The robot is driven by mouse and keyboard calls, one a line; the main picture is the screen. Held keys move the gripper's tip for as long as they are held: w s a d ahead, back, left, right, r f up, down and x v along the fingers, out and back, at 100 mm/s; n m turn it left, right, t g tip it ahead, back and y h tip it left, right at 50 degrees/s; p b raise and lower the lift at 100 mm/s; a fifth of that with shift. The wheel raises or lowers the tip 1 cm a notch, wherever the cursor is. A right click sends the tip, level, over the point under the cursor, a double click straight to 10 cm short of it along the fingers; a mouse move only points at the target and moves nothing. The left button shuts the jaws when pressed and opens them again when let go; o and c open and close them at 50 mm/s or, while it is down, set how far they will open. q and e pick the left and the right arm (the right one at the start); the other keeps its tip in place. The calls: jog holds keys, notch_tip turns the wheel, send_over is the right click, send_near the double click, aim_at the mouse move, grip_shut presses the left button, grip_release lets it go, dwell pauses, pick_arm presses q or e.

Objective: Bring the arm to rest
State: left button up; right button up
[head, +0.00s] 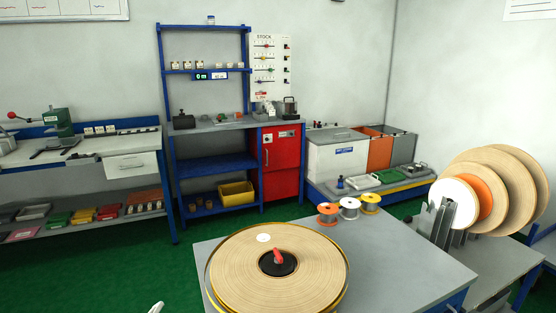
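Neither of my grippers can be made out in the head view. A small pale piece shows at the bottom edge, left of the reel, too little of it to tell what it is. A large tape reel (232,282) lies flat on the grey table (420,264) in front of me. It has a dark hub with a red handle (279,256) on top and a round white label (263,238).
Orange, white and yellow spools (370,207) stand at the table's back edge. Upright discs (520,185) stand in a metal rack (452,222) at the right. A blue shelf bench, red cabinet (281,160) and left workbench (85,150) stand behind. Green floor (120,265) is clear at left.

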pick_arm(q)
jog(key=s+a+f+n+g+y, duration=0.15)
jog(key=s+a+f+g, duration=0.25)
jog(key=s+a+f, duration=0.45)
jog(key=s+a+f+n+g+y, duration=0.15)
jog(key=s+a+f+g, duration=0.3)
jog(key=s, duration=0.65)
jog(key=w+d+f+n+t+h+p, duration=0.1)
jog(key=d+f+t+h, duration=0.1)
jog(key=d+f, duration=0.3)
jog(key=w+d+f+n+t+h+p, duration=0.1)
jog(key=d+f+h, duration=0.4)
jog(key=d, duration=0.6)
jog(key=shift+d+n+t+p, duration=0.15)
jog(key=shift+n+t+p, duration=0.25)
jog(key=shift+t, duration=0.45)
pick_arm(e)
jog(key=shift+s+a+r, duration=0.25)
jog(key=shift+s+r, duration=0.25)
jog(key=shift+r, duration=0.1)
pick_arm(q)
jog(key=shift+w+f, duration=0.1)
jog(key=shift+w, duration=0.05)
pick_arm(e)
jog(key=shift+w+r, duration=0.2)
jog(key=shift+r, duration=0.15)
jog(key=shift+s+f, duration=0.15)
jog(key=shift+f, duration=0.1)
